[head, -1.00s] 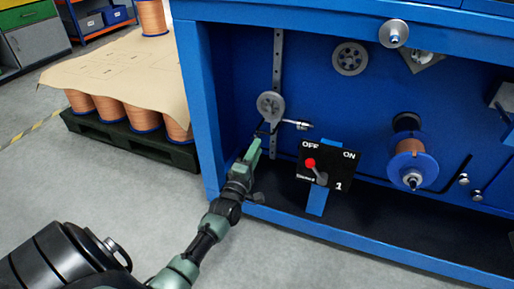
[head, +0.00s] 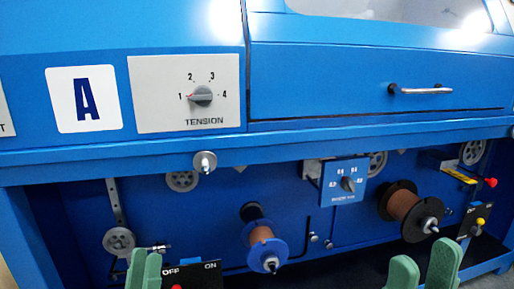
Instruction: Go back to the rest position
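My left gripper (head: 145,272) shows only as green fingertips at the bottom left, close together, in front of the machine; whether they touch is not clear. My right gripper (head: 423,270) shows as two green fingertips with a gap between them at the bottom right, nothing visible between them. The rest of both arms is out of view. The grey tension pulley (head: 119,241) sits on its slotted bar (head: 115,200), up and left of the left fingertips and apart from them.
The blue machine fills the view. A tension dial (head: 202,96) points near 1, beside an "A" label (head: 83,99). Below are a copper spool with blue flanges (head: 262,245), a dark-flanged spool (head: 404,207), a small blue dial box (head: 343,183) and an OFF/ON switch plate (head: 196,272).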

